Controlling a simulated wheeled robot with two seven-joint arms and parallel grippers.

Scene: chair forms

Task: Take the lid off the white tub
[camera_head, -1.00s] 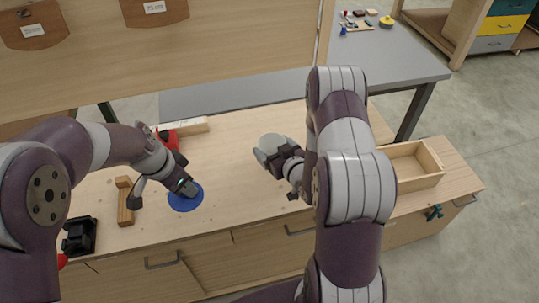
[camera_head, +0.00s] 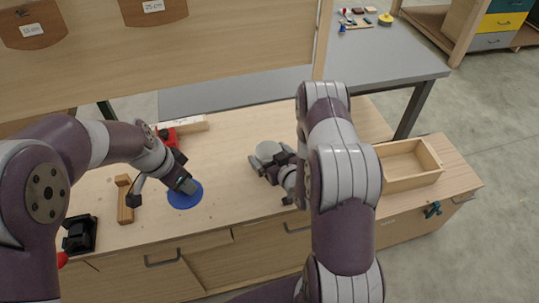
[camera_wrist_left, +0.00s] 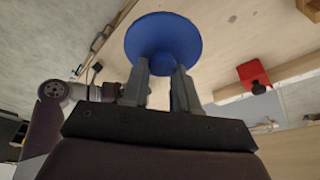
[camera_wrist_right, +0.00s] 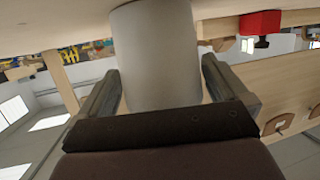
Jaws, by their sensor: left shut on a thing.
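The white tub (camera_head: 268,150) stands on the wooden worktop near its middle; in the right wrist view its pale side wall (camera_wrist_right: 156,55) fills the centre. My right gripper (camera_head: 270,162) is open, with one finger on each side of the tub and gaps visible between fingers and wall. A round blue lid (camera_head: 186,197) is at the worktop's left-centre, apart from the tub. My left gripper (camera_head: 186,187) is shut on the knob of this lid (camera_wrist_left: 163,38). I cannot tell whether the lid touches the worktop. The tub's inside is not clearly visible.
A red clamp-like object (camera_head: 167,132) and a pale wooden bar (camera_head: 190,124) lie behind the lid. A wooden block (camera_head: 124,200) and a black holder (camera_head: 80,235) are at left. An open wooden box (camera_head: 408,165) stands at right. The worktop between lid and tub is clear.

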